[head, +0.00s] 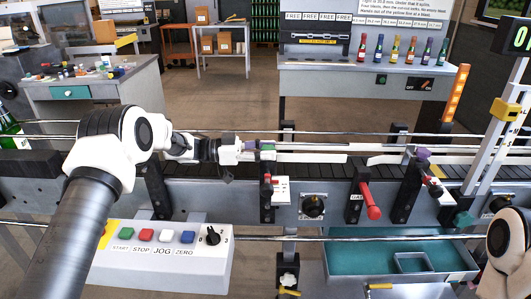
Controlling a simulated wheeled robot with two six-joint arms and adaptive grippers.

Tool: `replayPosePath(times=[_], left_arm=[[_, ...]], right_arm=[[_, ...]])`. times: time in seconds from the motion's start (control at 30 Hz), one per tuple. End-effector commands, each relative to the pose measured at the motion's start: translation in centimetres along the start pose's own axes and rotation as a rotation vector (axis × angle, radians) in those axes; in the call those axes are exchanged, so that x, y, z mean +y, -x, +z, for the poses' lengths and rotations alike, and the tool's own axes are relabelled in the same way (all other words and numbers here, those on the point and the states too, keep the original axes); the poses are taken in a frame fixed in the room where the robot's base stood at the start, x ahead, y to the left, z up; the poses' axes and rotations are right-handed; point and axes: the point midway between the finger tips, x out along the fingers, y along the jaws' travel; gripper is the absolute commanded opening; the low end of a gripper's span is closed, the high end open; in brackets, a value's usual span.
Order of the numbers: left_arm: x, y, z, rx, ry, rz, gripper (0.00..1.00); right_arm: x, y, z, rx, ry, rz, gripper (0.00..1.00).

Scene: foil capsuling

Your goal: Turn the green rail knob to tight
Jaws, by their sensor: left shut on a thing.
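The green rail knob (267,146) sits at the left end of the pale guide rail, above the conveyor, in the middle of the head view. My left gripper (243,150) reaches it from the left, level with the rail, and is shut on it. The fingers hide part of the knob, and its tight or loose marking is too small to read. My right arm shows only at the right edge; its gripper is out of view.
A purple knob (422,154) sits further right on the rail. A red lever (370,200) sticks out below. A control box (165,255) with coloured buttons stands front left, a teal tray (345,255) front right. A yellow-topped post (505,110) rises at right.

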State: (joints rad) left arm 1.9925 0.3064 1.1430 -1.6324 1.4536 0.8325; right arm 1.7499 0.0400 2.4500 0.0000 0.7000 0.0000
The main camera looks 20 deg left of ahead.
Motion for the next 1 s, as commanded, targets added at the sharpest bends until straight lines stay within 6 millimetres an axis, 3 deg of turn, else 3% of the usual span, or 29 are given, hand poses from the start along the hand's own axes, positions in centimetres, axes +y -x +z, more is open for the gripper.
replayPosePath(times=[0.63, 0.67, 0.7, 0.73, 1.0], left_arm=[[0.10, -0.13, 0.23, -0.002, 0.003, 0.064, 0.06], [0.10, -0.13, 0.23, -0.002, 0.003, 0.064, 0.48], [0.10, -0.13, 0.21, -0.002, 0.003, 0.064, 0.62], [0.09, -0.12, 0.20, -0.002, 0.002, 0.064, 0.66], [0.03, -0.03, 0.09, 0.000, 0.001, 0.062, 0.66]], right_arm=[[0.00, -0.39, 0.00, 0.000, 0.000, 0.000, 0.40], [0.00, -0.39, 0.00, 0.000, 0.000, 0.000, 0.40], [0.00, -0.39, 0.00, 0.000, 0.000, 0.000, 0.40], [0.00, -0.39, 0.00, 0.000, 0.000, 0.000, 0.40], [0.00, -0.37, 0.00, 0.000, 0.000, 0.000, 0.40]])
